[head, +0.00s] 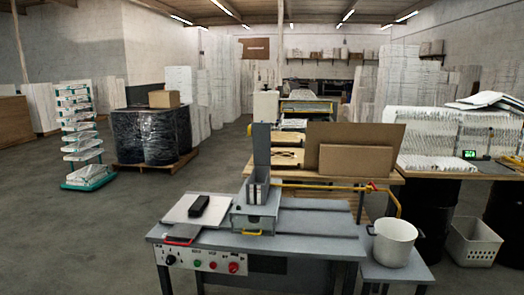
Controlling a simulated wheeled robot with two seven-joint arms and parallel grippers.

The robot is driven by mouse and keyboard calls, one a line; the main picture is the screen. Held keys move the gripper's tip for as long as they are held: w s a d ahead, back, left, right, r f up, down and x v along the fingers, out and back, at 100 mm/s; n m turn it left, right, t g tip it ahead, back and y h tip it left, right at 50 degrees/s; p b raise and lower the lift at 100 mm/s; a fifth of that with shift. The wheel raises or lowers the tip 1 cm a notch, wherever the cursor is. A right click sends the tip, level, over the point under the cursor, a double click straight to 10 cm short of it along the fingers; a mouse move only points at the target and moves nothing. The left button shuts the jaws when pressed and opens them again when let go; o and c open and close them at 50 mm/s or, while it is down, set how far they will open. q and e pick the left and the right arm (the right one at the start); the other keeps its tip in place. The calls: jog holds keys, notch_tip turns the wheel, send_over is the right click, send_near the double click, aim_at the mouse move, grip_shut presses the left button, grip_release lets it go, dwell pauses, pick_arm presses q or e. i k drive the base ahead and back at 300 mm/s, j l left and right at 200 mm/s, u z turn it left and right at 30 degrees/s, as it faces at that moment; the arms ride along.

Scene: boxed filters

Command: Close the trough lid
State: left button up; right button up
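A small grey trough (256,218) stands near the middle of the grey workbench. It has a yellow handle low on its front. A narrow grey upright panel (262,148) rises above the back of the trough and looks like its lid standing open. Grey upright pieces show in the trough's top below the panel; I cannot tell exactly what they are. Neither of my grippers is in the head view.
A light plate with a black object (198,206) and a red-handled piece (182,233) lie left of the trough. A yellow pipe (330,188) runs behind it to a white pot (393,243) at right. Cardboard panels (354,161) stand behind. The bench right of the trough is mostly clear.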

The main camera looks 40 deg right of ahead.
aim_at(261, 135)
jog(key=i+u, duration=0.1)
jog(key=i, duration=0.5)
jog(key=i+l+u, duration=0.15)
jog(key=i, duration=0.45)
jog(key=i+l+u, duration=0.1)
jog(key=i, duration=0.5)
jog(key=i+u, duration=0.45)
jog(key=i, duration=1.35)
jog(key=i+l+z, duration=0.15)
jog(key=i+z, duration=0.5)
jog(key=z, duration=0.3)
jog(key=i+j+z, duration=0.1)
jog(key=i+z, duration=0.35)
jog(key=i+j+z, duration=0.2)
jog(key=z, duration=0.25)
jog(key=i+z, duration=0.25)
jog(key=z, duration=0.2)
jog(key=i+z, duration=0.2)
jog(key=z, duration=0.2)
jog(key=i+j+z, duration=0.2)
jog(key=z, duration=0.25)
jog(key=i+j+z, duration=0.2)
jog(key=z, duration=0.2)
jog(key=i+j+z, duration=0.1)
jog(key=j+z, duration=0.2)
jog(key=z, duration=0.15)
